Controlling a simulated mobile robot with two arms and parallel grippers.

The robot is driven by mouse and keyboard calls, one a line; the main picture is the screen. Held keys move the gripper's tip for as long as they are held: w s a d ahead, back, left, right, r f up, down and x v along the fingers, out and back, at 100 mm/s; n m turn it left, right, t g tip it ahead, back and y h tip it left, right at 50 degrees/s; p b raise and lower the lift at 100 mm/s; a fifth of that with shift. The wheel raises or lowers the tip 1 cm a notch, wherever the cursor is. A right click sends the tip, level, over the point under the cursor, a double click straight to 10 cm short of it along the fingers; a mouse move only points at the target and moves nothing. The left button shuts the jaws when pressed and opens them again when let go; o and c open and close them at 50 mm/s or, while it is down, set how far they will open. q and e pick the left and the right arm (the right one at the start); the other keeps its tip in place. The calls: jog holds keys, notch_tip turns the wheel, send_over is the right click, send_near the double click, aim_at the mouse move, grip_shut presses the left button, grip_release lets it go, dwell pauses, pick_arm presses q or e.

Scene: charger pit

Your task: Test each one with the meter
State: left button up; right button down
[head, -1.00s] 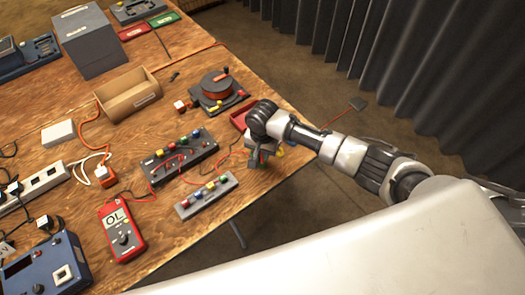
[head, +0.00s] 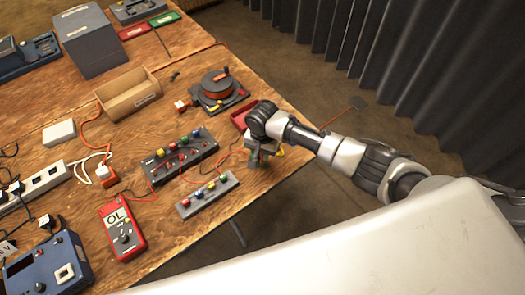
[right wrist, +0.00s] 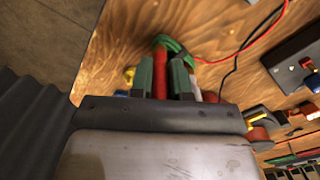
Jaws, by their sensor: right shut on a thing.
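The red meter (head: 122,229) lies on the wooden table with "OL" on its display. Red and black leads run from it towards the right. A dark rack (head: 158,176) and a smaller grey rack (head: 187,211) hold several coloured pieces. My right gripper (head: 254,161) is low at the table's right edge. In the right wrist view, its dark green fingers (right wrist: 161,78) are shut on a slim red thing (right wrist: 160,60); I cannot tell exactly what it is. Green, yellow and blue bits show close around the fingers. My left gripper is out of view.
A red tray (head: 239,121) is just behind my right gripper. A reel (head: 216,86) and an open wooden box (head: 128,93) stand further back. A power strip (head: 45,178) and a blue device (head: 45,268) are at the left. Grey curtain and floor lie beyond the right edge.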

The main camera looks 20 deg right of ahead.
jog(key=shift+f, duration=0.15)
jog(key=c, duration=0.7)
grip_release()
notch_tip(320, 180, up, 8)
jog(key=p, duration=0.9)
jog(key=shift+f, duration=0.15)
jog(key=shift+s+f, duration=0.1)
dwell(0.6)
